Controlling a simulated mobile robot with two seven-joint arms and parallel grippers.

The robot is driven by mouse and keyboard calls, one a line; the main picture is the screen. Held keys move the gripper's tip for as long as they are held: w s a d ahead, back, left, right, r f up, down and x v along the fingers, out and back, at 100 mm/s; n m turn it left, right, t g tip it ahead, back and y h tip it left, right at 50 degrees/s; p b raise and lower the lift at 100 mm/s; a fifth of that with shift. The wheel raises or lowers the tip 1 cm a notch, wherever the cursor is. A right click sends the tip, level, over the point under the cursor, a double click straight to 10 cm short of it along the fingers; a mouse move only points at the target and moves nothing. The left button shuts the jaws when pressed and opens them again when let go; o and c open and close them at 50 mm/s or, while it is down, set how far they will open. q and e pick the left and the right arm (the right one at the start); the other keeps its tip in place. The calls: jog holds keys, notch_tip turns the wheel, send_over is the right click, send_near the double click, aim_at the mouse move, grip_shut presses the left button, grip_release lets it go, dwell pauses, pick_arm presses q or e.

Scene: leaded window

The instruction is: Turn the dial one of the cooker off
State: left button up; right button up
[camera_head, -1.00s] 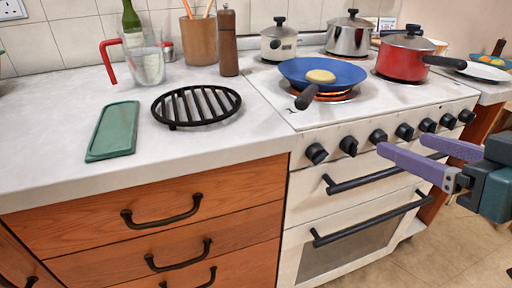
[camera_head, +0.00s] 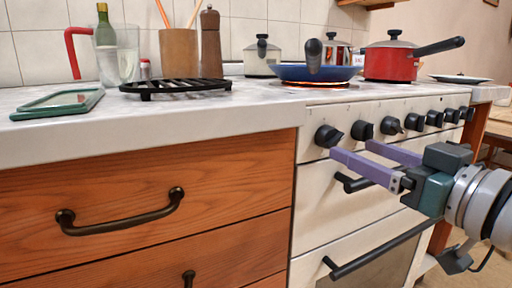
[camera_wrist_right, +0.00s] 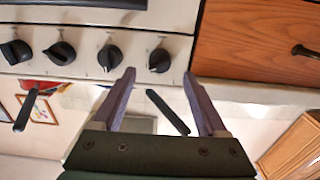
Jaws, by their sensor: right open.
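The white cooker (camera_head: 312,185) has a row of black dials on its front panel. The leftmost dial (camera_head: 328,136) is the one nearest the wooden drawers; I read no number on it. My right gripper (camera_head: 351,150), with purple fingers, is open and empty in front of the panel, just right of and below that dial. In the right wrist view, the end dial (camera_wrist_right: 159,60) beside the drawers appears between the open fingertips (camera_wrist_right: 158,73). I cannot tell how far off it is. A blue frying pan (camera_head: 290,72) sits over a glowing red hob. My left gripper is out of view.
Oven handles (camera_head: 380,245) stick out below the dials. A red pot (camera_head: 390,62) and other pots stand on the hob. A black rack (camera_head: 180,86) and a green-rimmed tray (camera_head: 60,102) lie on the counter (camera_head: 200,125). Drawer handles (camera_head: 120,215) protrude at left.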

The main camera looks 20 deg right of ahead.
aim_at(337, 142)
jog(key=shift+w+a+b, duration=0.2)
jog(key=shift+w+b, duration=0.4)
jog(key=shift+w, duration=2)
jog(key=shift+c, duration=0.2)
grip_shut()
